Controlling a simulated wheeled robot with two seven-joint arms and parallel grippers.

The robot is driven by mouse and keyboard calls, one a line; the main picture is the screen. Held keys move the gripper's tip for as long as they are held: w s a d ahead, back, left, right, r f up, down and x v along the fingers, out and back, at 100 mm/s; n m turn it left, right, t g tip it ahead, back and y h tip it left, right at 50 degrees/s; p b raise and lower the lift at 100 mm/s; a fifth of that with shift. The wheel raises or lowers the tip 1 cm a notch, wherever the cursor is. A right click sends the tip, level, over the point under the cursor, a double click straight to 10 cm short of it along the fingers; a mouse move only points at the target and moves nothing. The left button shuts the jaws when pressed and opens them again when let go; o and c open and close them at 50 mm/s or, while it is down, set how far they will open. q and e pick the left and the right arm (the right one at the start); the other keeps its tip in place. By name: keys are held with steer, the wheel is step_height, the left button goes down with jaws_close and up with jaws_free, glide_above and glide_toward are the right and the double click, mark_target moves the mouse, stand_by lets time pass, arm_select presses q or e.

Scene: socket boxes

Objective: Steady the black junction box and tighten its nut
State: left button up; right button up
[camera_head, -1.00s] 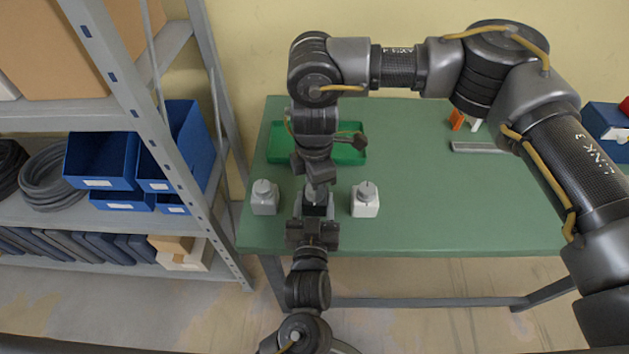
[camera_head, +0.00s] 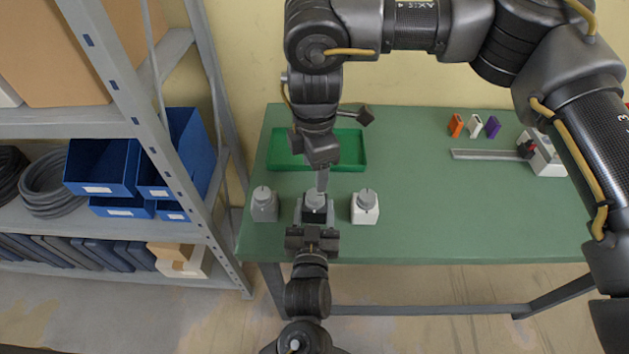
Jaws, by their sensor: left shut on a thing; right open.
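The black junction box (camera_head: 315,217) stands near the front edge of the green table, between a grey box (camera_head: 264,207) and a white box (camera_head: 365,210). A round light grey nut (camera_head: 315,201) sits on its top. My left gripper (camera_head: 313,225) is shut on the black box from the front, its fingers along the box's sides. My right gripper (camera_head: 322,180) is open above the nut, pointing down. Only one of its fingers shows clearly, and I cannot tell whether it touches the nut.
A green tray (camera_head: 345,148) lies behind the boxes, partly hidden by my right arm. Orange (camera_head: 456,125), white (camera_head: 475,125) and purple (camera_head: 492,127) pieces stand at the back, near a grey bar (camera_head: 490,154) and a white device (camera_head: 545,155). The table's right middle is clear.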

step_height(320, 180, up, 4)
steer(key=r, duration=0.1)
glide_above(315, 194)
steer(key=shift+f, duration=0.25)
step_height(315, 194, down, 12)
steer(key=n, duration=2.2)
steer(key=shift+n, duration=0.3)
